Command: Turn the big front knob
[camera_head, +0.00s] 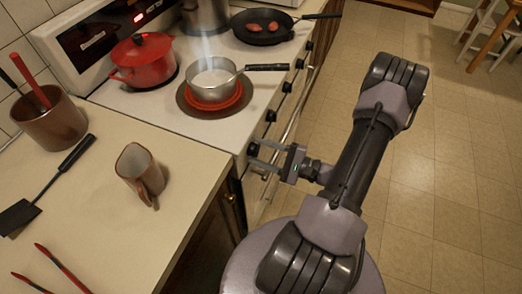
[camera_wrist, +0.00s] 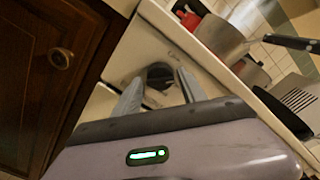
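The stove's front carries a row of black knobs. The nearest one (camera_head: 253,148) is at the left end of the row, beside my gripper's fingertips in the head view. My gripper (camera_head: 261,153) is open and reaches toward the stove front from the right. In the wrist view a round dark knob (camera_wrist: 160,74) on a pale panel lies between the tips of my open gripper (camera_wrist: 158,84). I cannot tell whether the fingers touch it. Other front knobs (camera_head: 270,116) run back along the stove edge, clear of the fingers.
A saucepan (camera_head: 214,78) sits on a glowing burner, its handle pointing toward the front edge. A red pot (camera_head: 144,61) and a frying pan (camera_head: 262,27) stand on the stove.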

